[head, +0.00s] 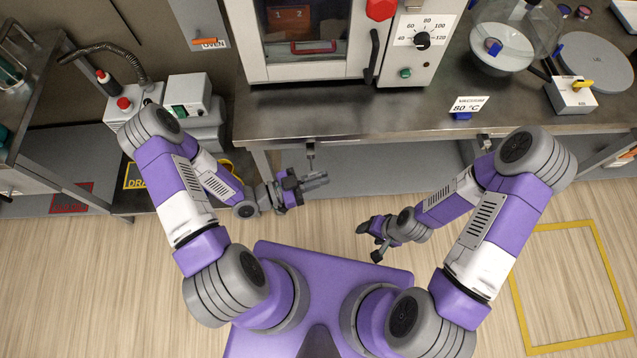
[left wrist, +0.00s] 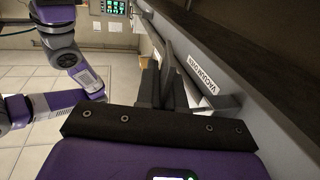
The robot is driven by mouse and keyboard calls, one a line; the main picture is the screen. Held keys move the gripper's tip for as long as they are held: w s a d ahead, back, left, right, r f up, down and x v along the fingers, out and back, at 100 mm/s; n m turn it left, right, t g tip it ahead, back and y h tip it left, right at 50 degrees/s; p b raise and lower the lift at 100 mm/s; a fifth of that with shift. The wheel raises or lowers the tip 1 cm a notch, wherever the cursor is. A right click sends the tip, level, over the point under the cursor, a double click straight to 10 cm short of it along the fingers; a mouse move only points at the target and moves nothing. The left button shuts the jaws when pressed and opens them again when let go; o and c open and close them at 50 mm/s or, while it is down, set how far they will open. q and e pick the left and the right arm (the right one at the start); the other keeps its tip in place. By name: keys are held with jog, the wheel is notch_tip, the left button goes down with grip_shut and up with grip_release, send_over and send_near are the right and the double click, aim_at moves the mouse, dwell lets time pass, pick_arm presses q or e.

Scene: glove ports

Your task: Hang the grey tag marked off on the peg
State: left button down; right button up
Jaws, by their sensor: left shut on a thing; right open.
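My left gripper (head: 318,180) is shut in front of the bench's front edge, just below a small peg-like metal fitting (head: 310,150) that hangs under that edge. In the left wrist view, the fingers (left wrist: 165,92) close on a thin dark grey flat piece (left wrist: 168,45), seen nearly edge-on. It looks like the grey tag, but no marking on it can be read. In the head view the held piece cannot be told apart from the grey fingers. My right gripper (head: 372,241) is open and empty, low and to the right, away from the bench.
The steel bench (head: 350,118) carries an oven (head: 310,45), a glass vessel (head: 505,35) and a white box with a yellow handle (head: 572,95). A vacuum 80 °C card (head: 468,104) stands at its front edge. A pump (head: 185,105) stands at left. The floor between my arms is clear.

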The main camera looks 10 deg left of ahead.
pick_arm(q)
jog(key=w, duration=0.1)
jog(key=w+b, duration=0.1)
jog(key=w+a+f, duration=0.1)
jog(key=w, duration=0.1)
jog(key=shift+b, duration=0.3)
dwell(0.3)
jog(key=shift+s, duration=0.1)
dwell(0.3)
jog(key=c, duration=1.2)
grip_release()
jog(key=shift+f, duration=0.1)
jog(key=p+v, duration=0.1)
jog(key=v, duration=0.6)
jog(key=shift+s+a, duration=0.25)
jog(key=shift+a, duration=0.05)
